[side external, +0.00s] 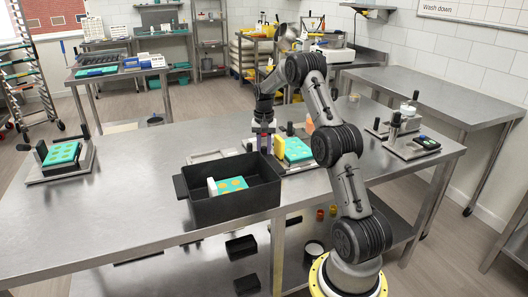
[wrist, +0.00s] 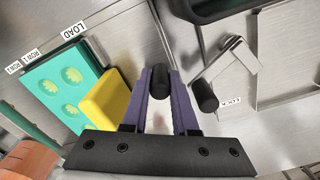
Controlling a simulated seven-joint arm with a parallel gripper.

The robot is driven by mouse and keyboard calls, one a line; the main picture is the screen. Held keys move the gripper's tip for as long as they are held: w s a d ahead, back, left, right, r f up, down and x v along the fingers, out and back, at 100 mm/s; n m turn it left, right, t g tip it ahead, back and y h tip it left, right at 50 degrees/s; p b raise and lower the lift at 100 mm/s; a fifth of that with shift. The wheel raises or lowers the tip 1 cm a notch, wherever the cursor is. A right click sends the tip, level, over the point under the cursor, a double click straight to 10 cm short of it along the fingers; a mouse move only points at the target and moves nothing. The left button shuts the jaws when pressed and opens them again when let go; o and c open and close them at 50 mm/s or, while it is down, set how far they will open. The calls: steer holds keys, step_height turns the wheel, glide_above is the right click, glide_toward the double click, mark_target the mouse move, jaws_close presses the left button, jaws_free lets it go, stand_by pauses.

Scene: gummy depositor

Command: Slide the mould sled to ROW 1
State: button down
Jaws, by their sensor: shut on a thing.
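The turquoise mould (wrist: 62,88) with yellow round fills lies at the left of the wrist view. It also shows in the side view (side external: 297,150). A yellow block (wrist: 105,98) stands against its side near my gripper. LOAD, ROW 1 and ROW 2 labels (wrist: 75,32) run along the mould's far edge; the LOAD label is nearest my fingers. My gripper (side external: 263,147) has its purple fingers closed on a black handle (wrist: 160,76), right of the yellow block. How the handle joins the mould sled is hidden by my fingers.
A black bin (side external: 240,206) with another turquoise mould (side external: 232,184) inside stands in front of my gripper. A bracket with a black grip (wrist: 203,96) is close right of my fingers. A mould fixture (side external: 62,155) sits far left.

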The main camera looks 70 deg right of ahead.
steer(key=s+d, duration=0.5)
steer(key=d, duration=0.1)
steer(key=shift+s+r, duration=0.1)
steer(key=shift+s, duration=0.3)
steer(key=c, duration=0.7)
jaws_free()
step_height(320, 180, up, 14)
steer(key=shift+f, duration=0.15)
